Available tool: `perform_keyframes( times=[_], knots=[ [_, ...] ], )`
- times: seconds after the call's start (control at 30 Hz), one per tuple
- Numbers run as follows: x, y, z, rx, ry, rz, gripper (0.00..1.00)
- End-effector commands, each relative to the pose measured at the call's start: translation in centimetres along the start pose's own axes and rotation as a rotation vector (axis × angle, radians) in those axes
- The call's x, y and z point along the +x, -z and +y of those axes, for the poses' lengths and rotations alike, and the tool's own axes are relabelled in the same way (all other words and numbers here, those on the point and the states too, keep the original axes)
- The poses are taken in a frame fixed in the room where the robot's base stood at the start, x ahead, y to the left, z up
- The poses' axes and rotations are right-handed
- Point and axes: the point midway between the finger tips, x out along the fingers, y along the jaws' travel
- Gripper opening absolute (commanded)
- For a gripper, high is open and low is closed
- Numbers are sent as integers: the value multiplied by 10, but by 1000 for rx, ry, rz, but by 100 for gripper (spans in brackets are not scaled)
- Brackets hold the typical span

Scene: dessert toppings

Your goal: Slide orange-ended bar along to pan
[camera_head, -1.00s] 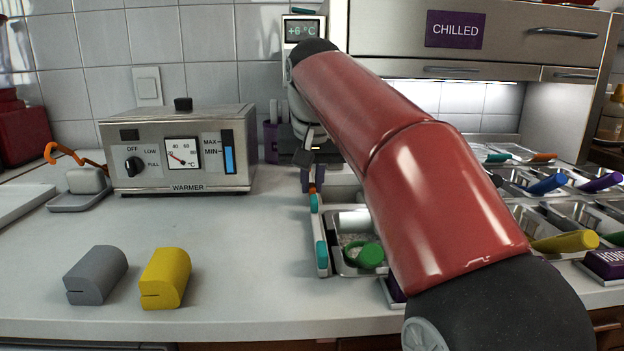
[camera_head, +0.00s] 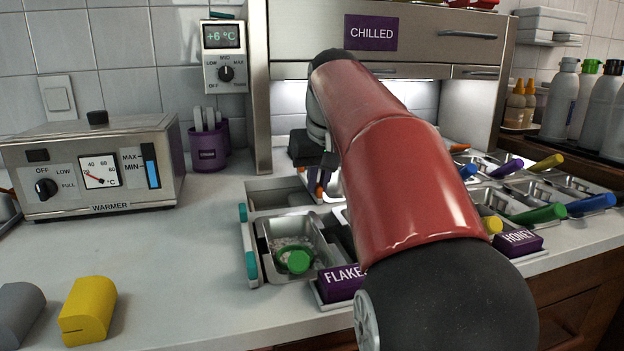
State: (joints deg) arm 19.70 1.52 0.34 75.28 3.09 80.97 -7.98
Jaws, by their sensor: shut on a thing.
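My gripper (camera_head: 317,184) is beyond my red arm, low over the metal pans, and is partly hidden by the arm. It is shut on the orange-ended bar (camera_head: 319,191), of which only a small orange part shows between the fingers. The rest of the bar is hidden. A metal pan (camera_head: 333,197) shows just under and right of the gripper. A nearer pan (camera_head: 318,262) holds pale flakes and a green-topped thing (camera_head: 295,261). I cannot tell which pan the task means.
Teal-ended rails (camera_head: 250,240) edge the pan rack at left. A FLAKE label (camera_head: 343,284) stands in front. Pans with coloured handles (camera_head: 540,213) fill the right. The warmer (camera_head: 95,165) and a yellow block (camera_head: 88,310) stand left. The counter between is clear.

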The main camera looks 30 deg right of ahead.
Motion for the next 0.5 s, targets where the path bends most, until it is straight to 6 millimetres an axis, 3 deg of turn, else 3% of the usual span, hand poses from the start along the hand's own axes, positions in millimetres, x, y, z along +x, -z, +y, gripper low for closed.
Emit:
perform_keyframes(
  times=[0.03, 0.2, 0.5],
  knots=[
    [-1, 1, 0, -1, 0, 5, 12],
    [0, 1, -1, -1, 0, 4, 33],
    [-3, 1, -1, 0, 0, 2, 33]
  ],
)
